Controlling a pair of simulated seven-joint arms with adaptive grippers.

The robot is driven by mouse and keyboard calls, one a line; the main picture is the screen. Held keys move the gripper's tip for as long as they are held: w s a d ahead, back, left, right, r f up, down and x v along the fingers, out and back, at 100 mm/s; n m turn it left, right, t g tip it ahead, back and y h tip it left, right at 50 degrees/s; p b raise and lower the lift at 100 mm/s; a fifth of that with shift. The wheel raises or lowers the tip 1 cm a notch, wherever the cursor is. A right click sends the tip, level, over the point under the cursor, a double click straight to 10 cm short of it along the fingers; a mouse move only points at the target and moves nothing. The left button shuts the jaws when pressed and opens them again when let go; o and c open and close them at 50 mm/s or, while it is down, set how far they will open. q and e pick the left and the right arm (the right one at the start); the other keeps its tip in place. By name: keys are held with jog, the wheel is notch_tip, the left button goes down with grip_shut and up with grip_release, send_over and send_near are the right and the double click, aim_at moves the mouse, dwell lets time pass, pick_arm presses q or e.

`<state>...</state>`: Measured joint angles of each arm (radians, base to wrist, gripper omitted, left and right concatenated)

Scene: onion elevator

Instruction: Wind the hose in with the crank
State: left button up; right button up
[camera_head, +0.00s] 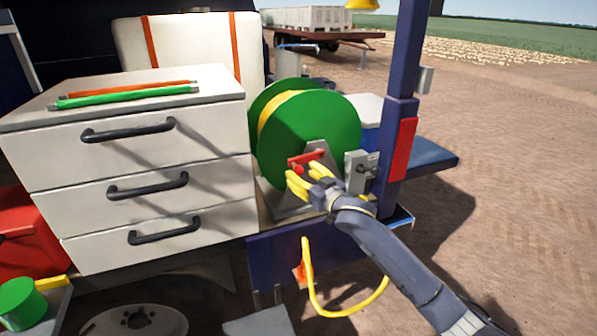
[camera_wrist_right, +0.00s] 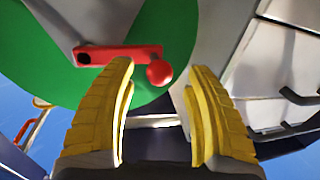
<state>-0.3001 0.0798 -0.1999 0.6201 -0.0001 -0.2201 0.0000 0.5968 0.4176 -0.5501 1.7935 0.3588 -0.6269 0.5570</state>
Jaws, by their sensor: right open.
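The green hose reel (camera_head: 315,130) stands beside the drawer cabinet, with yellow hose (camera_head: 272,118) wound between its discs. Its red crank (camera_head: 307,158) is on the front face; in the right wrist view the crank arm (camera_wrist_right: 115,53) ends in a round red knob (camera_wrist_right: 159,73). My right gripper (camera_head: 296,180) is open just in front of the crank. In the wrist view its yellow fingertips (camera_wrist_right: 157,80) stand on either side of the knob, apart from each other. A loop of yellow hose (camera_head: 345,312) hangs below the reel. My left gripper is not in view.
A white cabinet (camera_head: 150,150) with black handles stands left, bearing a green rod (camera_head: 125,95) and an orange rod (camera_head: 130,87). A blue post (camera_head: 400,90) with a red plate (camera_head: 403,148) and a grey latch box (camera_head: 357,172) stand close right of the reel.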

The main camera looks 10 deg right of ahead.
jog(key=shift+x, duration=1.2)
grip_shut()
